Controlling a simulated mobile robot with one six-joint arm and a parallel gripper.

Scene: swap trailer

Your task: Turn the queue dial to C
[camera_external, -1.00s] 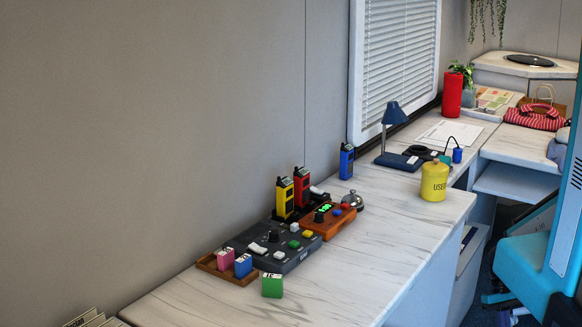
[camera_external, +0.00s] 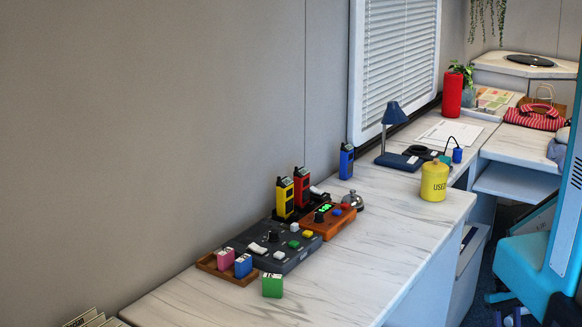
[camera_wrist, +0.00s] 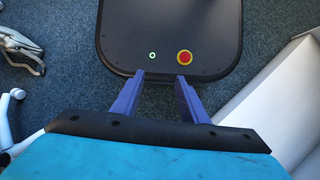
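A dark grey control panel (camera_external: 287,261) with a black knob (camera_external: 273,236), white switches and coloured buttons lies on the white marble counter. Next to it is an orange box (camera_external: 340,222) with a green lit display (camera_external: 324,207) and another black knob (camera_external: 318,217). Labels are too small to read, so I cannot tell which knob is the queue dial or its setting. My gripper (camera_wrist: 161,76) shows in the wrist view with its two purple fingers apart and nothing between them. It points down over the floor side, away from the counter devices.
Pink, blue and green (camera_external: 272,286) blocks sit at the panel's near side, the first two in a brown tray (camera_external: 207,262). Several radios, a bell (camera_external: 353,201) and a yellow canister (camera_external: 434,182) stand farther along. The counter's front is clear.

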